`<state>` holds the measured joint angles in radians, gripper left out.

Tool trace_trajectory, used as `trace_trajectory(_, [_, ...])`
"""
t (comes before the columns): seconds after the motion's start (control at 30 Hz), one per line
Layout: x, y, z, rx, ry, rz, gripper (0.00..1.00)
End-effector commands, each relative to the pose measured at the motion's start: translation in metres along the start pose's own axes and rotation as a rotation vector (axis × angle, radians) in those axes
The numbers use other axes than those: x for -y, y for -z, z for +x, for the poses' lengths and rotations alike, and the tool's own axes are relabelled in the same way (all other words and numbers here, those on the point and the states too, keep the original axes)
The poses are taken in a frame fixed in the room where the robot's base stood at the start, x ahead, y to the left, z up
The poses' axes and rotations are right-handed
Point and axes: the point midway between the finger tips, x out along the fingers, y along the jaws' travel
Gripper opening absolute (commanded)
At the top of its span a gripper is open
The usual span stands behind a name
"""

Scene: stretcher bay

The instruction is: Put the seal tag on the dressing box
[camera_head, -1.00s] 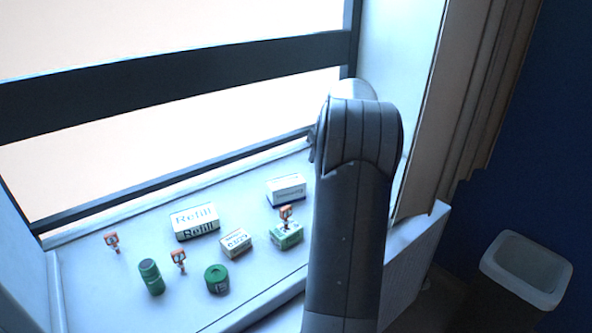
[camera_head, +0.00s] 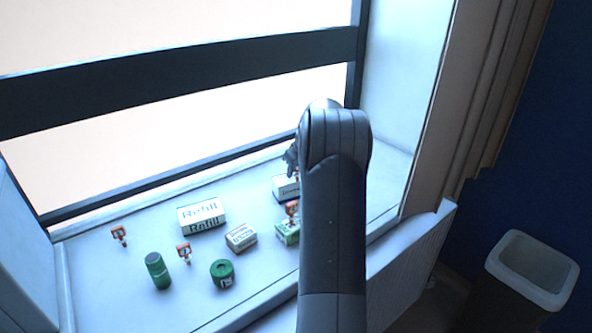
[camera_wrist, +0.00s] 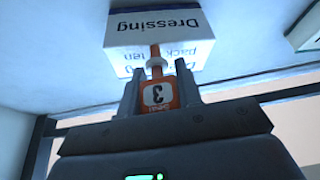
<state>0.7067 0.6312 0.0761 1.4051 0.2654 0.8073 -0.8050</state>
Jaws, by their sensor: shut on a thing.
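The white dressing box (camera_head: 284,188) stands at the back of the sill, partly hidden by my arm. In the wrist view the dressing box (camera_wrist: 165,27) appears upside down, with "Dressing" on one face. In the head view my gripper (camera_head: 292,158) shows just above the box, mostly behind my arm.
Another orange tag (camera_head: 292,209) is at the green box (camera_head: 286,233) in front. Two more tags (camera_head: 119,236) (camera_head: 184,253) stand at left. A Refill box (camera_head: 202,217), small carton (camera_head: 241,237), green bottle (camera_head: 158,271) and round green container (camera_head: 222,273) share the sill. A bin (camera_head: 532,265) stands right.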

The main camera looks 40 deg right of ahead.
Motion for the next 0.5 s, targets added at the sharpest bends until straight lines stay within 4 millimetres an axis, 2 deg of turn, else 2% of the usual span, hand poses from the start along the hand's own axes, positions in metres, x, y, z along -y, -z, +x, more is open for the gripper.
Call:
trace_trajectory(0.27, [-0.0001,-0.0009,0.0019,0.0,0.0,0.0,0.07])
trace_trajectory(0.3, [-0.0002,-0.0007,0.0016,0.0,0.0,0.0,0.34])
trace_trajectory(0.5, [-0.0002,-0.0006,0.0014,0.0,-0.001,-0.001,0.51])
